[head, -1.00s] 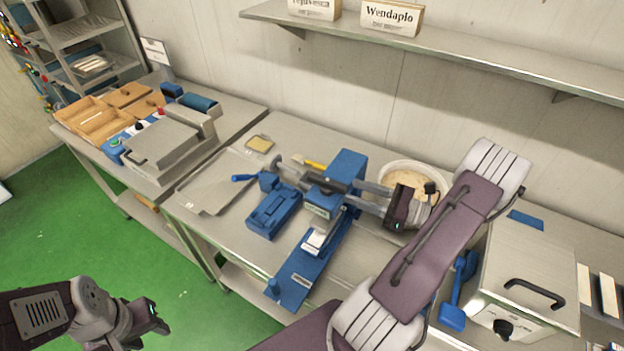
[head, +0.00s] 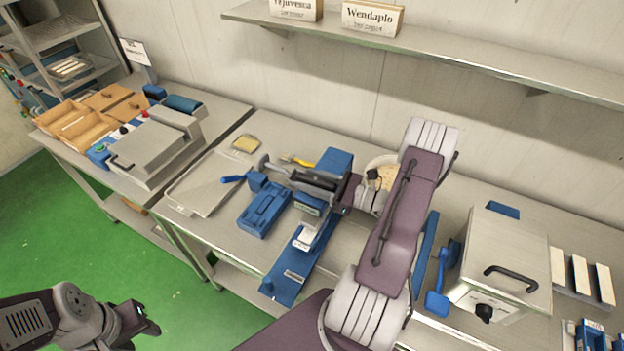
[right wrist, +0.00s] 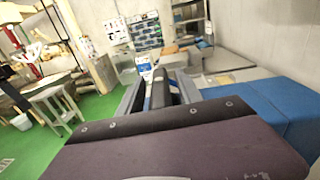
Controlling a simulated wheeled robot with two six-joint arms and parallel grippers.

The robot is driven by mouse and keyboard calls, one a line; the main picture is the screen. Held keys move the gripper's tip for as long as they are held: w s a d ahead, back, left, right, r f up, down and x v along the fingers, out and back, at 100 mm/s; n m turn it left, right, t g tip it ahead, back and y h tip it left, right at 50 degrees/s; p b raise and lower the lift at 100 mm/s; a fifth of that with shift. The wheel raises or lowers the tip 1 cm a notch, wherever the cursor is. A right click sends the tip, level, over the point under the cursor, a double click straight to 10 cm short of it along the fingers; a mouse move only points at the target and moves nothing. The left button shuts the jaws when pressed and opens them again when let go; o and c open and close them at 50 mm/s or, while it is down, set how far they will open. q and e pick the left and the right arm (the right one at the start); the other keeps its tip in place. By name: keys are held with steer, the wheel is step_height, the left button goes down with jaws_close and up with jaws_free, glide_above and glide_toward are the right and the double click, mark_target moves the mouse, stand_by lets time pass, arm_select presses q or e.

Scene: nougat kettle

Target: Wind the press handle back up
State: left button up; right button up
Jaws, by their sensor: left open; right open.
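The blue press (head: 333,160) stands on the steel table, with a long blue base plate (head: 290,270) toward the front edge. A dark bar (head: 318,180), which looks like the handle grip, lies across the press. My right gripper (head: 302,181) reaches along this bar from the right. In the right wrist view its open fingers (right wrist: 160,92) stand on both sides of the dark grip (right wrist: 159,88); contact cannot be told. The far end of the handle is partly hidden by my right gripper. My left gripper (head: 146,324) is open and empty, low at the left, away from the table.
A blue box (head: 264,210) and a steel tray (head: 205,182) lie left of the press. A pale-filled bowl (head: 378,165) stands behind my right arm. A steel lidded machine (head: 505,255) is at right. A shelf (head: 440,50) runs along the wall above.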

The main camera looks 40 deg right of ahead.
steer(key=shift+d, duration=0.15)
jaws_close()
steer(key=shift+f+n+g+y+b, duration=0.1)
steer(key=shift+n+g+y+b, duration=0.2)
steer(key=shift+n+y, duration=0.15)
steer(key=n+g+y+b, duration=0.1)
steer(key=n+g+y, duration=0.1)
steer(key=y, duration=0.1)
steer(key=shift+g, duration=0.3)
steer(key=shift+s+a+n+g+y+b, duration=0.1)
steer(key=shift+n+g+y+b, duration=0.45)
steer(key=shift+n+g, duration=0.3)
steer(key=shift+s+a+n+g+y+b, duration=0.1)
steer(key=shift+n+g+y+b, duration=0.3)
steer(key=shift+n+g+y, duration=0.4)
steer(key=shift+g, duration=0.25)
jaws_free()
